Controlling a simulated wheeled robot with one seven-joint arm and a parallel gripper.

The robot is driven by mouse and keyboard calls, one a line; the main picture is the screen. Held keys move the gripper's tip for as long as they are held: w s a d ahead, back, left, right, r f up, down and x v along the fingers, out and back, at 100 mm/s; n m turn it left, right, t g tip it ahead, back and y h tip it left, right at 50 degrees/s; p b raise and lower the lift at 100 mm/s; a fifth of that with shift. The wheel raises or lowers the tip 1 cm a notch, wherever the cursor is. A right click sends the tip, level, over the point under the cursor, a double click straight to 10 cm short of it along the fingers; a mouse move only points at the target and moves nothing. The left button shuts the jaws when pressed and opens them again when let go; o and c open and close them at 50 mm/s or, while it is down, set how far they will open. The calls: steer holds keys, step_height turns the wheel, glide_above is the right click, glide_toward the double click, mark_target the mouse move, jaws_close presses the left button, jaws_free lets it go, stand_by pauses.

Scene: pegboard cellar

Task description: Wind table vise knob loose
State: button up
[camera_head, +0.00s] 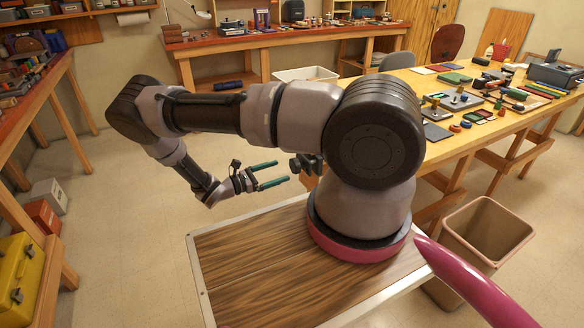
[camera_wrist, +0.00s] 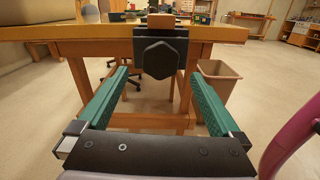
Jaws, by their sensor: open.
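The table vise (camera_wrist: 172,24) is a dark block clamped at the front edge of a wooden table. Its dark, roughly hexagonal knob (camera_wrist: 160,58) faces the wrist camera. In the head view, the knob (camera_head: 296,166) shows just beyond my fingertips, and the vise behind it is partly hidden by my arm. My gripper (camera_head: 282,172) has two long green fingers, spread apart and empty. In the wrist view, my gripper (camera_wrist: 160,72) has one finger on each side of the knob's line, with clear gaps; the fingertips appear short of it.
The wooden table (camera_head: 420,90) carries many small tools. A tan waste bin (camera_wrist: 219,70) stands to the right below the table. A red-topped bench (camera_head: 260,40) runs along the back wall. A yellow case (camera_head: 18,275) sits at the lower left. Floor between is clear.

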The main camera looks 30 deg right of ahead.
mark_target(292, 167)
steer(key=d, duration=0.6)
steer(key=shift+w+d, duration=0.1)
steer(key=shift+d, duration=0.3)
steer(key=c, duration=1.4)
